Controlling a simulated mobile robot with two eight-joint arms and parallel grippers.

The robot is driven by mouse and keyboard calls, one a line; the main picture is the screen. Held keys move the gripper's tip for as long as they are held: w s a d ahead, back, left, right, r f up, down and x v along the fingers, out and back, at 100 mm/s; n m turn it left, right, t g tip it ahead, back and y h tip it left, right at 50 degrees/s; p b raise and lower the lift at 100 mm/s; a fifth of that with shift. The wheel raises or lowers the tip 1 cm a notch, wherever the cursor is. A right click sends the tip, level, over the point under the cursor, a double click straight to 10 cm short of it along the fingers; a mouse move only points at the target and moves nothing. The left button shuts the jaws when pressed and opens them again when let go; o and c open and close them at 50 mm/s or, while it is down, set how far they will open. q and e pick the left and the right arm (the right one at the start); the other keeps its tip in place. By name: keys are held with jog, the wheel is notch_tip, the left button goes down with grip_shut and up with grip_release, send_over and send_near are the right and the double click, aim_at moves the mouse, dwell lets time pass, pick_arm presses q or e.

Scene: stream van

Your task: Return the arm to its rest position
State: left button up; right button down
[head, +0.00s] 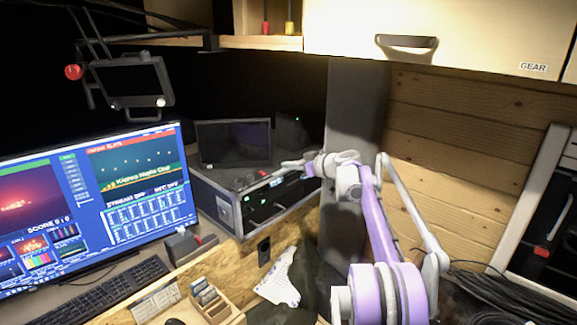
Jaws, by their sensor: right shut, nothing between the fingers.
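My right arm, white and purple, comes up from the bottom right and reaches toward the back. Its gripper (291,163) is at the arm's far end, pointing left. It is shut and holds nothing, in front of or above the black equipment case (225,213); I cannot tell whether they touch. My left gripper is not in view.
A large monitor (135,185) and a keyboard (100,292) stand on the desk at left. A small wooden organiser (216,308) sits at the front. A cabinet marked GEAR (480,35) hangs above. Cables (490,290) lie at lower right.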

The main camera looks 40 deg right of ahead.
jog(key=s+a+f+g+y, duration=0.1)
jog(key=s+a+f+g, duration=0.15)
jog(key=a, duration=0.75)
jog(key=s+a+f+g, duration=0.1)
jog(key=s+a+f, duration=0.2)
jog(key=a, duration=0.6)
jog(key=s+a+f+g+y, duration=0.1)
jog(key=s+a+f+g, duration=0.15)
jog(key=a, duration=0.75)
jog(key=s+a+f+h, duration=0.1)
jog(key=s+a+f, duration=0.3)
jog(key=s, duration=0.4)
jog(key=s+a+f+g+h, duration=0.1)
jog(key=s+a+f, duration=0.3)
jog(key=s+f, duration=0.2)
jog(key=s+a+f+m+g+h, duration=0.1)
jog(key=s+a+f, duration=0.2)
jog(key=s+f, duration=0.3)
jog(key=s, duration=0.4)
jog(key=shift+s+a, duration=0.35)
jog(key=shift+a, duration=0.05)
